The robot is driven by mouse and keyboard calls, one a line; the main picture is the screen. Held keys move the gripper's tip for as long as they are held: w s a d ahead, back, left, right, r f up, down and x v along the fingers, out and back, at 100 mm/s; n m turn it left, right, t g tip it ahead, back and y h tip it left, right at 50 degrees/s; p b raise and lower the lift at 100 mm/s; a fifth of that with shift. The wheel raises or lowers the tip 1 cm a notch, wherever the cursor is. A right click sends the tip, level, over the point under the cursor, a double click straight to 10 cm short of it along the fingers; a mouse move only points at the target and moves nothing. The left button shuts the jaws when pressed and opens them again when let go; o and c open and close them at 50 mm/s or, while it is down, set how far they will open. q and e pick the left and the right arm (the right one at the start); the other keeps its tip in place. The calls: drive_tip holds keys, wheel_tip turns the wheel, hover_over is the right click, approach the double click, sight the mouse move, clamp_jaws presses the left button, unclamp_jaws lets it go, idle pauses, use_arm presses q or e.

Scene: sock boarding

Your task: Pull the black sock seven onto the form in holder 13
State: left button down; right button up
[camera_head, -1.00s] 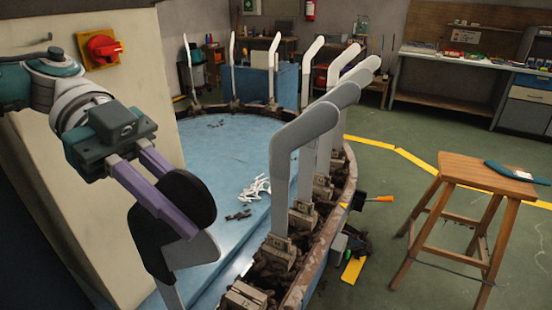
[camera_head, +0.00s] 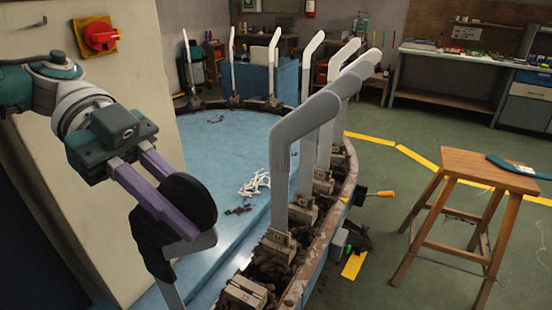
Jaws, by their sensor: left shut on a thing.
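My left gripper (camera_head: 165,195) reaches in from the left, its purple fingers shut on the black sock (camera_head: 190,202). The sock sits around the upper part of a grey form (camera_head: 193,243) at the lower left. The form's grey end shows below the sock, and its shank (camera_head: 172,292) runs down out of the picture. The fingers hide part of the sock. I cannot read a holder number there. My right gripper is not in view.
Bare grey and white forms stand in holders (camera_head: 279,243) along the curved rim of a blue round table (camera_head: 225,150). An empty-looking holder (camera_head: 245,293) is at the front. A beige cabinet (camera_head: 100,190) with a red switch (camera_head: 99,36) stands left. A wooden stool (camera_head: 480,165) stands right.

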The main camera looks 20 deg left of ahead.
use_arm(q)
drive_tip(key=shift+f+b, duration=1.15)
drive_tip(key=shift+f, duration=0.4)
drive_tip(key=c, duration=0.7)
unclamp_jaws()
drive_tip(key=shift+r, duration=0.1)
drive_tip(key=shift+c, duration=0.2)
drive_tip(key=b+v, duration=0.3)
drive_tip(key=v, duration=0.6)
drive_tip(key=shift+w+a, duration=0.1)
drive_tip(key=shift+a+r, duration=0.2)
drive_tip(key=shift+a, duration=0.15)
drive_tip(key=shift+r, duration=0.1)
